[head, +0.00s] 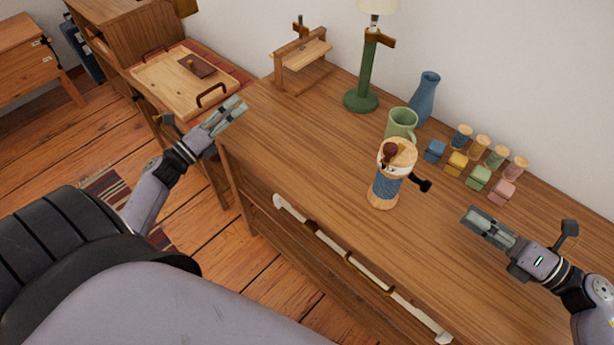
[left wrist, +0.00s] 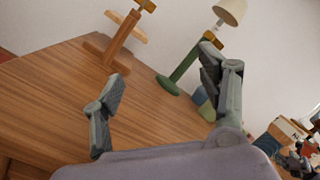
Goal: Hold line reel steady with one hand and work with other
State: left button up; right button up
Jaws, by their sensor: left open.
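The line reel (head: 385,188) stands upright on the wooden desk, with blue line wound around its middle, pale wooden ends, a brown knob on top and a black crank handle pointing right. My left gripper (head: 230,113) is open and empty over the desk's left end, well apart from the reel. In the left wrist view its two fingers (left wrist: 160,92) are spread with nothing between them. My right gripper (head: 488,226) is over the desk to the right of the reel, apart from it. Its fingers look close together, but any gap is unclear.
Several coloured blocks and spools (head: 478,177) sit between reel and wall. A small wooden stand (head: 303,62) is at the back left. The desk's left half is largely clear.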

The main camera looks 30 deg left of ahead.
aim_at(377, 177)
pick_arm(q)
jog(key=d+m+g+h, duration=0.1)
jog(key=d+m+h, duration=0.1)
jog(key=d+m, duration=0.2)
jog(key=s+d+m+g+h, duration=0.1)
jog(key=d+m+g+h, duration=0.1)
jog(key=d, duration=0.4)
jog(key=s+d+m+g+h, duration=0.1)
jog(key=d+m+h, duration=0.2)
jog(key=d+m, duration=0.2)
jog(key=shift+s+d+m+g+h, duration=0.15)
jog(key=shift+d+m+g+h, duration=0.15)
jog(key=s+d+m+g+h, duration=0.1)
jog(key=d+m, duration=0.1)
jog(key=d, duration=0.1)
jog(key=s+d+m+g+h, duration=0.1)
jog(key=s+d+m+g, duration=0.1)
jog(key=d+m, duration=0.1)
jog(key=s+d+m+g+h, duration=0.1)
jog(key=s+d+m+g, duration=0.1)
jog(key=d, duration=0.2)
jog(key=shift+f+m, duration=0.4)
jog(key=x, duration=1.7)
jog(key=shift+d, duration=0.25)
jog(key=shift+c, duration=0.2)
